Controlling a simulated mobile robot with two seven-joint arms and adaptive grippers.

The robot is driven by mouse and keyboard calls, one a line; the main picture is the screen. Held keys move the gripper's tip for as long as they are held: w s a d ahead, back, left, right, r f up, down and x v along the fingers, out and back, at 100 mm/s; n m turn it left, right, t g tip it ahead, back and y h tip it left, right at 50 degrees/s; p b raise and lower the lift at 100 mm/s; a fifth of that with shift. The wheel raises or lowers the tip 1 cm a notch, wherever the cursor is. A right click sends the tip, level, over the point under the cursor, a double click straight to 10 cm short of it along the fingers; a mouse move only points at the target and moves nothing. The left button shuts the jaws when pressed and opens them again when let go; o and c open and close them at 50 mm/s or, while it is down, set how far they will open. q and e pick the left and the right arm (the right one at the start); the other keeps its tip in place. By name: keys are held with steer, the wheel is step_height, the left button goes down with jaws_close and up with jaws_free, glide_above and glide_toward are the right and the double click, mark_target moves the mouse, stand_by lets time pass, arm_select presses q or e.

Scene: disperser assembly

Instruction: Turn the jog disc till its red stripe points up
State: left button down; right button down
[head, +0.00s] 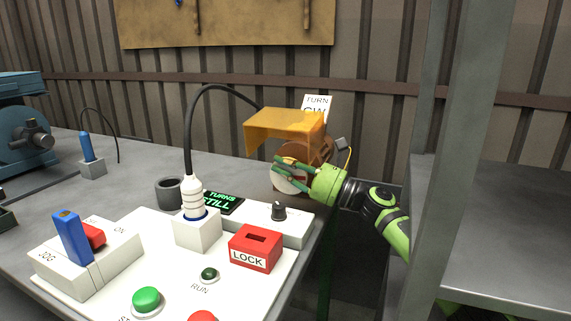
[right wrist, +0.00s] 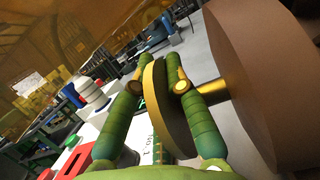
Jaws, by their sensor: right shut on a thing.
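The jog disc (head: 287,182) is a pale round disc under the orange guard, at the far right end of the bench. In the right wrist view the disc (right wrist: 162,112) shows edge-on, brass-coloured, on a brass shaft beside a large brown wheel. My right gripper (head: 275,165) reaches in from the right and is shut on the disc. Its two green fingers (right wrist: 158,85) lie on either side of the rim. A small reddish mark shows on the disc between the fingers in the head view; I cannot tell which way the stripe points. My left gripper is out of view.
The orange guard (head: 283,123) hangs over the disc, with a "TURN CW" sign (head: 317,104) behind. A white panel holds a red LOCK block (head: 255,248), a green button (head: 146,300), a blue-handled switch (head: 72,238) and a display (head: 222,203) reading "TURNS STILL". A grey post (head: 452,160) stands right.

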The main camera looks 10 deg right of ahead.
steer(key=c, duration=1.2)
jaws_free()
steer(key=shift+c, duration=0.2)
steer(key=v, duration=1.2)
